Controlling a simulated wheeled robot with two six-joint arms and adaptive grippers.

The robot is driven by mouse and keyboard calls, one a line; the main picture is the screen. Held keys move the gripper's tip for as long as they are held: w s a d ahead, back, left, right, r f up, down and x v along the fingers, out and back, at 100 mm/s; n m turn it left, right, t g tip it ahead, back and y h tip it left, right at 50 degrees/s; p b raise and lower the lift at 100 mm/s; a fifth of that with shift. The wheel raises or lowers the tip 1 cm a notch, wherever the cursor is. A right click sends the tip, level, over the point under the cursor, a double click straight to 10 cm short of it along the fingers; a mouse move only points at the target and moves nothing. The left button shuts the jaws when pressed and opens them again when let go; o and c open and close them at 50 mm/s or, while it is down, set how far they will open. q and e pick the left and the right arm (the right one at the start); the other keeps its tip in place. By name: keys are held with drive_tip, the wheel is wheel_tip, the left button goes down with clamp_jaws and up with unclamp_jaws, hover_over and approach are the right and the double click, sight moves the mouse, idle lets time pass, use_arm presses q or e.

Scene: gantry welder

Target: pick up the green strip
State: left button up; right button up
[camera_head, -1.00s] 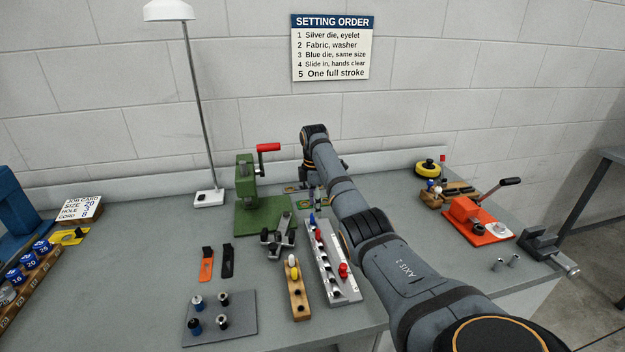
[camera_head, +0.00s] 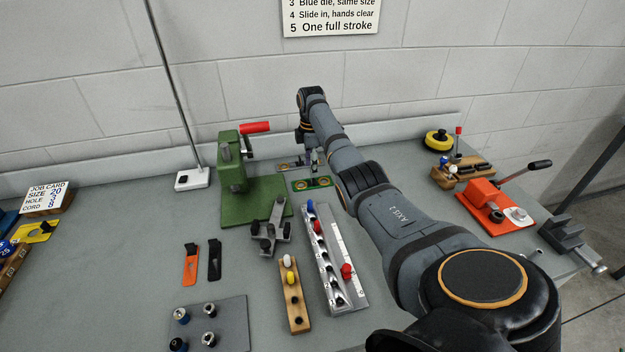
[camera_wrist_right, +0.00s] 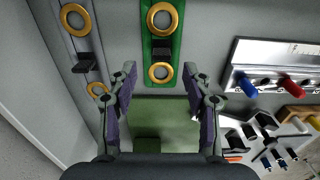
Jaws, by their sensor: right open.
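The green strip (camera_head: 312,184) lies flat on the bench just right of the green press, with gold rings on it. In the right wrist view the green strip (camera_wrist_right: 178,44) runs up from the middle to the top edge, with a ring on each side of a black block. My right gripper (camera_head: 312,160) is at the back of the bench, by the strip. In the right wrist view its two fingers (camera_wrist_right: 160,78) are apart and empty, and the strip's near end shows between and beyond the fingertips. My left gripper is not in view.
A grey strip (camera_wrist_right: 82,40) with gold rings lies left of the green one. The green press (camera_head: 232,170) with a red handle stands close by. A metal rack (camera_head: 330,265) with coloured pegs is in front. An orange hand press (camera_head: 490,205) stands right.

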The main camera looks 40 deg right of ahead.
sight(313, 180)
drive_tip(key=f, duration=0.4)
drive_tip(key=shift+s+f+p, duration=0.15)
drive_tip(key=shift+s+p, duration=0.1)
drive_tip(key=shift+p, duration=0.1)
drive_tip(key=shift+d+f, duration=0.1)
drive_tip(key=shift+f, duration=0.35)
drive_tip(key=shift+r, duration=0.1)
drive_tip(key=shift+c, duration=0.4)
drive_tip(key=c, duration=1)
